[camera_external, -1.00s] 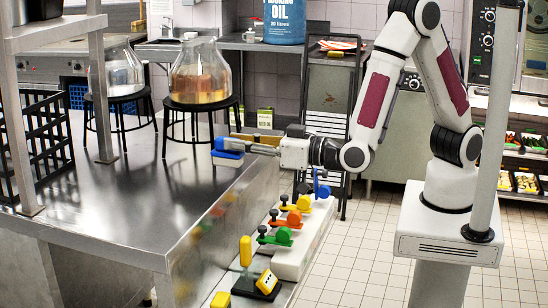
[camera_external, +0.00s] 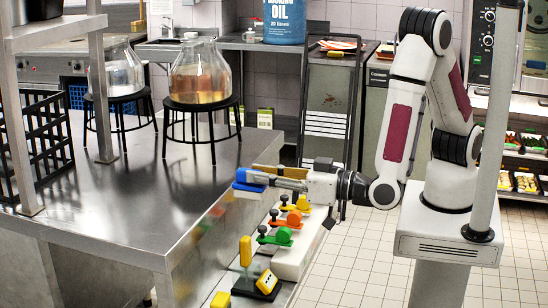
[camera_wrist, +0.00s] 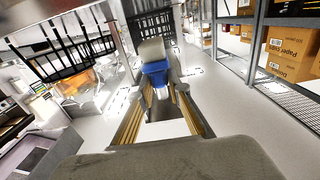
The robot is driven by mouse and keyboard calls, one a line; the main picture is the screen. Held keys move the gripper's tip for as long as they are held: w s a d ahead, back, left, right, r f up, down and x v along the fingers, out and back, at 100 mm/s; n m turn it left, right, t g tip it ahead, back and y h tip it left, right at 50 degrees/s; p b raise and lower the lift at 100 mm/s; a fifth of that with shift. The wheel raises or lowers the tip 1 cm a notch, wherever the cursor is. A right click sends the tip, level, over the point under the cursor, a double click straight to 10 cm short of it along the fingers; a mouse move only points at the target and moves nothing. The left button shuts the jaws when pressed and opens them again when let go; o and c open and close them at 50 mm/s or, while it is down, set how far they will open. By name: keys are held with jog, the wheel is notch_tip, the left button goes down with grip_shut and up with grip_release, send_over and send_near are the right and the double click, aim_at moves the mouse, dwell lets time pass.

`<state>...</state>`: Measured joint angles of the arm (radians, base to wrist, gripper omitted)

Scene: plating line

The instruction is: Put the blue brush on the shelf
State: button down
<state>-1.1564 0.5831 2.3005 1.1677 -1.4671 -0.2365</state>
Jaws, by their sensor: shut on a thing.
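My gripper (camera_external: 264,181) is shut on the blue brush (camera_external: 247,186) near the right edge of the steel table. The brush's blue head sticks out to the left, past the fingers. In the wrist view, the blue part of the brush (camera_wrist: 155,72) shows at the far end, between the gold-sided fingers of my gripper (camera_wrist: 160,95). The arm reaches in from the right. A steel rack at the upper left has a shelf (camera_external: 50,35); I cannot tell if this is the task's shelf.
The steel table (camera_external: 110,210) is largely bare at its front. Two glass jars stand on black stools, the amber one (camera_external: 200,72) nearer. A black crate (camera_external: 40,140) sits at left. Coloured handles, including a green one (camera_external: 275,237), line a white block (camera_external: 300,255) beside the table.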

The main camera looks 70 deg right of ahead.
notch_tip(320, 180, down, 27)
dwell(1.0)
jog(key=shift+f, duration=0.2)
jog(key=shift+f, duration=3.15)
jog(key=shift+f, duration=0.65)
jog(key=c, duration=1.8)
grip_release()
jog(key=shift+s, duration=0.15)
jog(key=shift+s, duration=5.85)
